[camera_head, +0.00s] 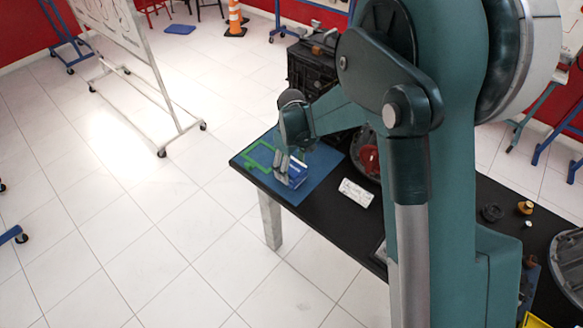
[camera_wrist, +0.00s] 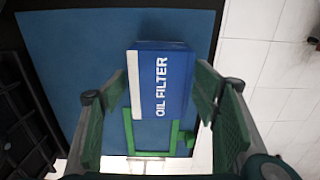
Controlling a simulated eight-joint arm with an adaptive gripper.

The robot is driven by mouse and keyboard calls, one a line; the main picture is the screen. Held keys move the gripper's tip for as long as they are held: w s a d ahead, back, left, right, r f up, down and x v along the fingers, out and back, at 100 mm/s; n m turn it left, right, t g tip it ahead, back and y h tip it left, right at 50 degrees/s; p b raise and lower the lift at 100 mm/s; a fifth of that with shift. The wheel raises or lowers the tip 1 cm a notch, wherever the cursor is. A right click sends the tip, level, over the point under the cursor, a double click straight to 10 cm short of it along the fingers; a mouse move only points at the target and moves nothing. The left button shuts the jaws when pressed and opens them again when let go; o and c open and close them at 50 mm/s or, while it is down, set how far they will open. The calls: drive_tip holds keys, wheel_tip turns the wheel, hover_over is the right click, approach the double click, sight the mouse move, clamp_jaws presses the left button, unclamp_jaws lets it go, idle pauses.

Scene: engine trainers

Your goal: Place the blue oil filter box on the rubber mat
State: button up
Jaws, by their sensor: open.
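The blue oil filter box (camera_wrist: 165,85), with a white stripe and "OIL FILTER" lettering, sits on the blue rubber mat (camera_wrist: 75,45) in the wrist view. In the head view the box (camera_head: 297,173) is near the left end of the table, on the mat (camera_head: 262,184). My gripper (camera_wrist: 172,110) is open, with its green finger pads on either side of the box and visible gaps at both sides. In the head view my gripper (camera_head: 287,165) is right at the box and partly covers it.
A green square outline (camera_head: 258,158) lies on the mat beside the box. A white labelled block (camera_head: 357,192) is on the black table (camera_head: 330,225) to the right. The mat's end is near the table edge.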

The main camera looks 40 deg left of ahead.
drive_tip(key=shift+r, duration=0.15)
wheel_tip(320, 180, up, 12)
drive_tip(key=p, duration=0.1)
idle(0.6)
idle(0.5)
idle(0.5)
